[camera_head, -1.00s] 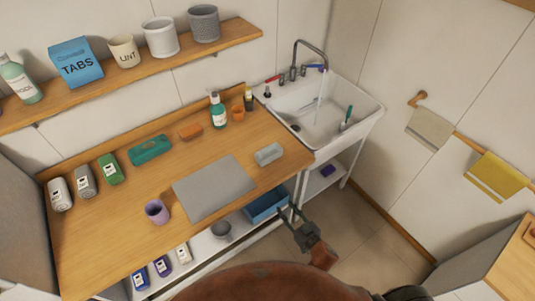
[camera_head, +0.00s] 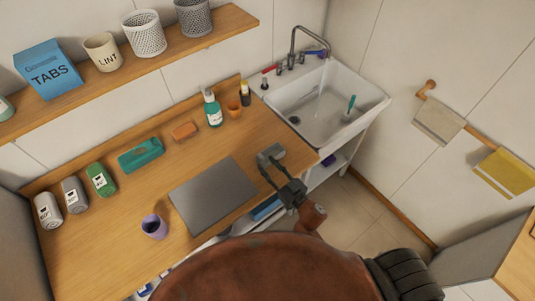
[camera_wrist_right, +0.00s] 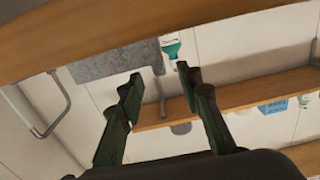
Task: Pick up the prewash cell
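No label reading "prewash cell" can be made out, so I cannot tell which object it is. A grey block (camera_head: 271,152) lies near the counter's right end. A grey block also shows large in the right wrist view (camera_wrist_right: 115,60). My right gripper (camera_head: 273,165) is over the counter's right front part, close to the block, partly covering it. Its fingers are apart and empty (camera_wrist_right: 160,82). My left gripper is not in view.
A grey mat (camera_head: 212,193) and a purple cup (camera_head: 154,227) are on the counter. The sink (camera_head: 325,110) is at right; a shelf (camera_head: 190,48) is above.

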